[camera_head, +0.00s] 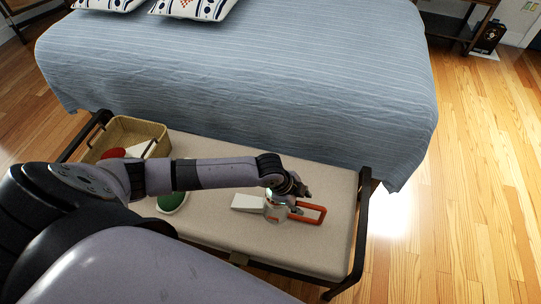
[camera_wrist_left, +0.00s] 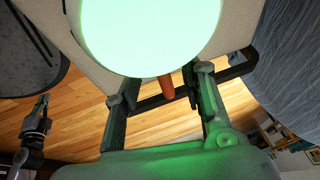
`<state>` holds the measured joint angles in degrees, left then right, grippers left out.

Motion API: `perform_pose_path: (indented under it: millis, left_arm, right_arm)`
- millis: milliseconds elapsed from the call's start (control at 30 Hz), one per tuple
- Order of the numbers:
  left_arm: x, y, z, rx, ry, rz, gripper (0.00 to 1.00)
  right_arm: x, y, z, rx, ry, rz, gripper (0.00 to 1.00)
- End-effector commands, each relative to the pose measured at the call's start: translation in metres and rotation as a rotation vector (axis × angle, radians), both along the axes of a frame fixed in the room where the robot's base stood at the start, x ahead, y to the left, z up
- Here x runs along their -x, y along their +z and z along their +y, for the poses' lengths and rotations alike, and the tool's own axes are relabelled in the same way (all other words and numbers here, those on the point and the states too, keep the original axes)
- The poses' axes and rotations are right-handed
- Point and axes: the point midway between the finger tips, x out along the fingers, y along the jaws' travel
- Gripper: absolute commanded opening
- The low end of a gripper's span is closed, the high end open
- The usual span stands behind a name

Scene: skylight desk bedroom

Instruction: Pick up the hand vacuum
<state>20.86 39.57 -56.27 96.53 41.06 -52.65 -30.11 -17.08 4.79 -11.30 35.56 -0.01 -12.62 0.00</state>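The hand vacuum (camera_head: 278,210) lies on the beige bench cushion. It has a white nozzle pointing left and an orange loop handle (camera_head: 317,213) on the right. My left gripper (camera_head: 298,193) is just above it, near where the body meets the handle. In the left wrist view the fingers (camera_wrist_left: 160,97) are spread apart, with a bit of the orange handle (camera_wrist_left: 166,88) showing between them. A large pale-green round surface fills the top there, probably the vacuum's body. My right gripper (camera_wrist_left: 40,125) shows small at the left of the wrist view; its finger state is unclear.
The bench (camera_head: 215,232) has a dark frame with a raised right end rail (camera_head: 361,225). A wicker basket (camera_head: 150,128) and a green-topped item (camera_head: 171,202) are on its left part. The blue-covered bed (camera_head: 250,80) stands behind. Wooden floor (camera_head: 450,220) is clear on the right.

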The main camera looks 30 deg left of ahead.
Motion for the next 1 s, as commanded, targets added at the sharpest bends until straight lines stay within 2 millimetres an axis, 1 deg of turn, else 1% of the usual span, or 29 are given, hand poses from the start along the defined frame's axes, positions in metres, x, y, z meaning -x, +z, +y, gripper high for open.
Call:
perform_pose_path:
  millis: [33, 100, 200, 300, 500, 1000]
  left_arm:
    - [-0.003, -0.008, -0.004, 0.001, 0.000, 0.002, 0.37]
    - [-0.006, -0.017, -0.008, 0.000, -0.001, 0.002, 0.37]
    - [-0.009, -0.027, -0.010, 0.000, 0.001, 0.001, 0.37]
    - [-0.010, -0.030, -0.012, 0.000, -0.001, 0.000, 0.37]
    - [-0.010, -0.030, -0.012, 0.000, -0.001, 0.000, 0.37]
    - [-0.010, -0.030, -0.011, -0.001, -0.001, 0.000, 0.04]
  right_arm:
    - [0.000, -0.001, 0.000, 0.000, 0.000, 0.000, 0.00]
    - [0.000, -0.003, 0.000, 0.000, 0.000, 0.000, 0.00]
    - [0.000, -0.004, 0.000, 0.000, 0.000, 0.000, 0.00]
    - [0.000, -0.004, 0.000, 0.000, 0.000, 0.000, 0.00]
    - [0.000, -0.004, 0.001, -0.001, 0.001, 0.000, 0.00]
    - [0.002, -0.004, 0.007, -0.009, 0.002, 0.002, 0.00]
